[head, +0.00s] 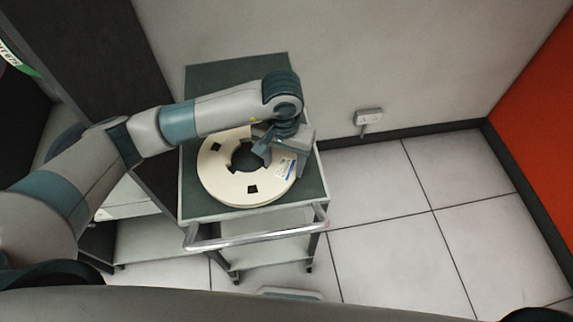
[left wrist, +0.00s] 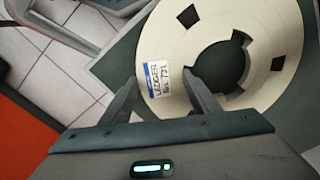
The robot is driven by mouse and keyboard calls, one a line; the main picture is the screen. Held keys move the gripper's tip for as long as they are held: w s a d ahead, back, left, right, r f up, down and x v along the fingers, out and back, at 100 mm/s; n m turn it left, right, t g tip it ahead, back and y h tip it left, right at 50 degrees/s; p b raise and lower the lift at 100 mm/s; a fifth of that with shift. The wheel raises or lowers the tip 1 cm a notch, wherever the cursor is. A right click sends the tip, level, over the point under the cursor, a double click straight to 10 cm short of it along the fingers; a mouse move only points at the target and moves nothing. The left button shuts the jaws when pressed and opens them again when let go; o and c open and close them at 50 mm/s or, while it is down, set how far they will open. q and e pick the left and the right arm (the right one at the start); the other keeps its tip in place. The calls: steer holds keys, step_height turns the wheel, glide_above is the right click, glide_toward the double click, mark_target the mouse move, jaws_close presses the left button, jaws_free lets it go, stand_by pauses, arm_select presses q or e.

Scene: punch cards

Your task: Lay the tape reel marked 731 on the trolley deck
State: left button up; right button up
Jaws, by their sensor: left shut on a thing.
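The tape reel (head: 228,182) is a cream disc with a dark hub hole and dark square cut-outs. It is at the trolley deck (head: 195,206), a dark green top with a pale edge; I cannot tell whether it is fully resting on it. In the left wrist view the reel (left wrist: 201,22) bears a white and blue label reading LEDGER No. 731. My left gripper (head: 264,142) is shut on the reel at its wall-side right part, with one finger at the hub hole. The fingers also show in the left wrist view (left wrist: 163,95). My right gripper is not in view.
The trolley has a metal push handle (head: 258,237) at its front and a lower shelf (head: 265,254). A dark cabinet stands left of it. A wall with a socket (head: 368,117) is behind. Tiled floor (head: 400,235) to the right is clear, up to an orange panel (head: 540,100).

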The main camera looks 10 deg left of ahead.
arm_select(q)
steer(key=shift+w+a+f, duration=0.1)
steer(key=shift+a+f, duration=0.05)
steer(key=shift+a, duration=0.05)
stand_by(0.4)
steer(key=o, duration=1.6)
steer(key=shift+f, duration=0.1)
steer(key=c, duration=0.4)
steer(key=shift+o, duration=0.2)
steer(key=shift+w+d, duration=0.1)
